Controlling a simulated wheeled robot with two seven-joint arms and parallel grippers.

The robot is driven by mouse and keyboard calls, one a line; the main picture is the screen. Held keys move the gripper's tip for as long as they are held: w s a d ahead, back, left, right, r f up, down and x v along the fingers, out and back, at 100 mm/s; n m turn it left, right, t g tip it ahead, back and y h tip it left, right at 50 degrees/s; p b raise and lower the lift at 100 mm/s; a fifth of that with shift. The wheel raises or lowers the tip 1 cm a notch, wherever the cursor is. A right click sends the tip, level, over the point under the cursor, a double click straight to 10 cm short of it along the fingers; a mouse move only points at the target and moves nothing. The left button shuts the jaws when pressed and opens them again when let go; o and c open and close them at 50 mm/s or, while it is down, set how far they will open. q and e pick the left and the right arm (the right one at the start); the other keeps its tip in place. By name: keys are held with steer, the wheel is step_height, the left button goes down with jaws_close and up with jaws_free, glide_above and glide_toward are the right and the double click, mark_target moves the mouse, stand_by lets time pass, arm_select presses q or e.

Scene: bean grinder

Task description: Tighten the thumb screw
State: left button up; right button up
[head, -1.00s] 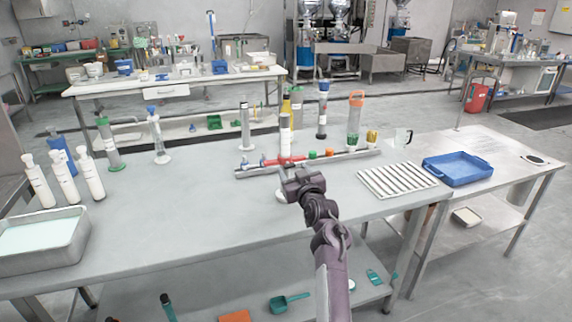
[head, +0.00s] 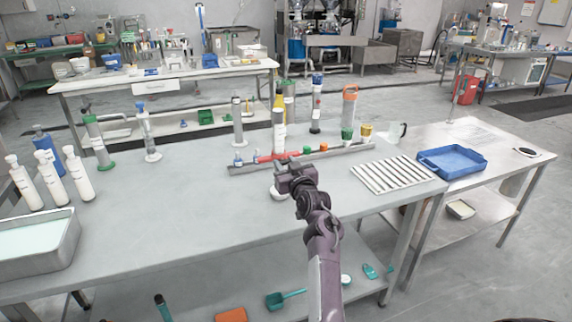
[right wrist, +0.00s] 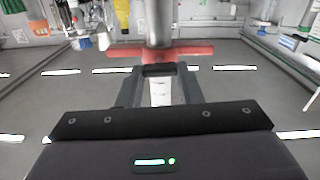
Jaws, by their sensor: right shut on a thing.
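A red cross-bar piece (head: 272,157), which I take to be the thumb screw, lies at the grey metal rail (head: 345,157) on the table. In the right wrist view the red bar (right wrist: 205,50) runs crosswise just past my fingertips, and a grey upright cylinder (right wrist: 158,24) stands in front of its middle. My right gripper (head: 292,168) is at the near side of the rail; its fingers (right wrist: 160,72) are closed on a small dark part at the middle of the red bar. The exact contact is partly hidden. My left gripper is not in view.
Upright cylinders, one yellow-topped (head: 279,105), stand behind the rail. A ribbed white rack (head: 394,174) and a blue tray (head: 452,162) are to the right. White bottles (head: 78,176) and a metal tray (head: 38,245) are at left. The table's front middle is clear.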

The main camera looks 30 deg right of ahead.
steer(key=shift+f+m, duration=0.1)
steer(key=shift+m, duration=0.2)
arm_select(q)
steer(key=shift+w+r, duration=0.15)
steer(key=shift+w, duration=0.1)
arm_select(e)
steer(key=o, duration=1)
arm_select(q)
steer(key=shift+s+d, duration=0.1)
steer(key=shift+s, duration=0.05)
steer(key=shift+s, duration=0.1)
